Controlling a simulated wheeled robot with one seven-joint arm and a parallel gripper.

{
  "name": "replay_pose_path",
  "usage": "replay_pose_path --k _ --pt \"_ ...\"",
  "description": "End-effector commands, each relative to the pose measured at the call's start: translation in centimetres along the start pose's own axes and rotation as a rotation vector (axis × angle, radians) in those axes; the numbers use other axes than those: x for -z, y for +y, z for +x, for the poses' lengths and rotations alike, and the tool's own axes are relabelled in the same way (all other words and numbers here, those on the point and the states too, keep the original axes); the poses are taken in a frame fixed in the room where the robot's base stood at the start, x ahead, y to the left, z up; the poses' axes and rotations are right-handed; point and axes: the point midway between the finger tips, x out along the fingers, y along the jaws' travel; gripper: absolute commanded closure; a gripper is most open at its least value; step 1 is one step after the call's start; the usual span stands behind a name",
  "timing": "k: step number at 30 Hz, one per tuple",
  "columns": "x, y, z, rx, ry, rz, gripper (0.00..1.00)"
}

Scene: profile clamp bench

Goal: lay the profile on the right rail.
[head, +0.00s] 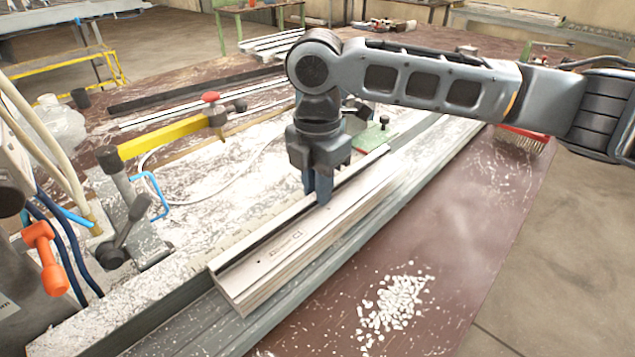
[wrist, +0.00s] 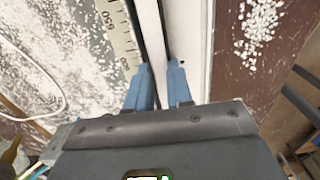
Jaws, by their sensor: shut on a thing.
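The profile (head: 285,243) is a long white piece with a dark groove and small print on its face. It lies lengthwise along the grey-green rail (head: 400,165), over its left part in the head view. Whether it rests on the rail or is just above it I cannot tell. My gripper (head: 318,197) points down at the profile's middle, with its blue fingers shut on it. In the wrist view my gripper (wrist: 162,82) has one finger on each side of a narrow white strip of the profile (wrist: 153,22). The fingertips partly hide the gripped part.
A clamp with a yellow bar (head: 165,138) and red knob stands left of the profile. An orange-handled tool (head: 45,258) and hoses are at far left. White chips (head: 395,305) lie on the brown bench at right. A red brush (head: 523,138) lies at the far edge.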

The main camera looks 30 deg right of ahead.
Motion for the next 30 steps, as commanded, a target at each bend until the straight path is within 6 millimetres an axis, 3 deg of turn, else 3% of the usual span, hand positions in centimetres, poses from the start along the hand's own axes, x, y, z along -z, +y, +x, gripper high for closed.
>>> replay_pose_path --k 11,12,19,30 --pt "-0.03 0.05 0.53 -0.002 0.000 0.001 1.00" --pt "-0.01 0.01 0.66 0.000 0.000 0.001 0.75" --pt "-0.01 0.00 0.65 0.000 0.000 0.001 0.54" --pt "-0.06 0.02 -0.33 -0.001 -0.002 0.000 0.54"
